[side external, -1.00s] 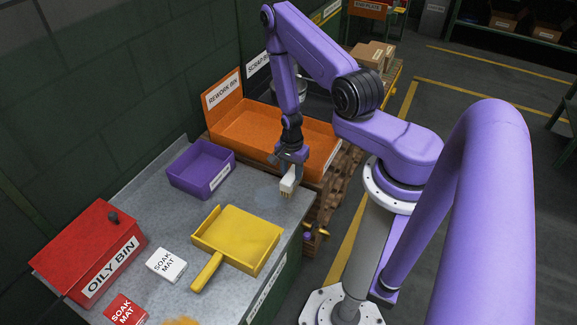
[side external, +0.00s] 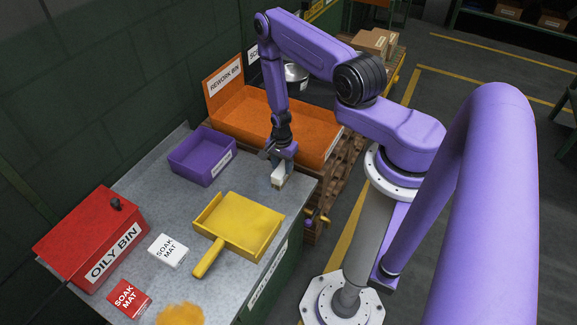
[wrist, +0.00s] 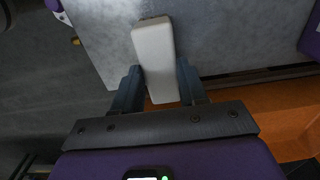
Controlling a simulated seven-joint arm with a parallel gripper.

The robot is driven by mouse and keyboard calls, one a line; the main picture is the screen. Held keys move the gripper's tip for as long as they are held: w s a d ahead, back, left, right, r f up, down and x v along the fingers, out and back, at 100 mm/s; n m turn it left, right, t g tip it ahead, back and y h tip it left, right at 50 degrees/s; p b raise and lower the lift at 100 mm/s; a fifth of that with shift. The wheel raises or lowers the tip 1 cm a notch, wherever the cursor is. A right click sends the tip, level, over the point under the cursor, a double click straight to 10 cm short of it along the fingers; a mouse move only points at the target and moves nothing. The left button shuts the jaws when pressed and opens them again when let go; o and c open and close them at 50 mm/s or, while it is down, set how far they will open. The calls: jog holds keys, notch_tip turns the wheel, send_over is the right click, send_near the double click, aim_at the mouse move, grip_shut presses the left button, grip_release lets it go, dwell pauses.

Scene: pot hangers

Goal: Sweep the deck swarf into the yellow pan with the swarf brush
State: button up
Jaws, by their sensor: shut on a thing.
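My gripper (side external: 280,160) is shut on the swarf brush (side external: 279,178), a pale block. In the wrist view the brush (wrist: 153,50) lies between the two fingers (wrist: 158,85). It is held low at the deck's right side, behind the yellow pan; whether its end touches the deck I cannot tell. The yellow pan (side external: 238,227) lies flat on the grey deck, its handle pointing to the front left. A fuzzy orange-yellow heap (side external: 180,314) shows at the front edge of the picture.
The purple bin (side external: 202,157) stands left of the gripper, and the orange rework bin (side external: 235,112) behind it. The red oily bin (side external: 93,238), white soak mat (side external: 168,250) and red soak mat (side external: 129,299) are at the left and front. Grey deck (side external: 195,210) shows left of the pan.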

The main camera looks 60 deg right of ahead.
jog(key=shift+w, duration=4.65)
jog(key=shift+w+a, duration=0.2)
jog(key=shift+a, duration=0.05)
jog(key=shift+s+a, duration=0.2)
jog(key=shift+a, duration=0.45)
jog(key=shift+s, duration=6.8)
jog(key=shift+w+a, duration=0.1)
jog(key=shift+a, duration=0.7)
jog(key=shift+w, duration=6.85)
jog(key=shift+a, duration=0.75)
jog(key=shift+s, duration=6.8)
jog(key=shift+a, duration=0.7)
jog(key=shift+w+a, duration=0.1)
jog(key=shift+w, duration=6.8)
jog(key=shift+s+r, duration=0.15)
jog(key=shift+r, duration=3.95)
